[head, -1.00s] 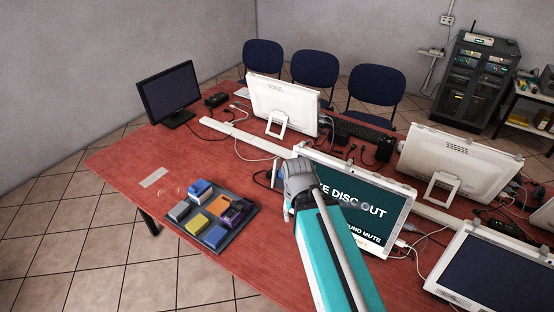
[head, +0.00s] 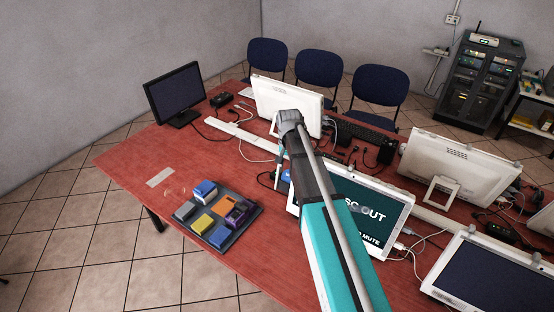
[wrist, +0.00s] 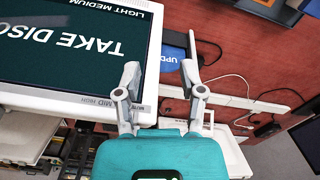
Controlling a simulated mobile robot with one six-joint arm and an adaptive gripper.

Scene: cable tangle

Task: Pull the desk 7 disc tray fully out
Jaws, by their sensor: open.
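The desk 7 computer (head: 352,203) is a white all-in-one with a dark teal screen. The words "TAKE DISC" show on it in the wrist view (wrist: 75,45). A blue disc (wrist: 173,56) with white lettering lies beside the screen's side edge in the wrist view, apparently on the disc tray. The tray itself is mostly hidden. A bit of blue also shows left of the screen in the head view (head: 285,176). My gripper (wrist: 160,72) is open, with its two fingers on either side of the blue disc's near part. I cannot tell whether they touch anything.
A dark tray (head: 247,224) of coloured blocks lies on the red desk (head: 135,165) to the left. Cables and a white trunking strip (head: 242,138) run behind the computer. Other monitors stand nearby. The desk's left end is mostly clear.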

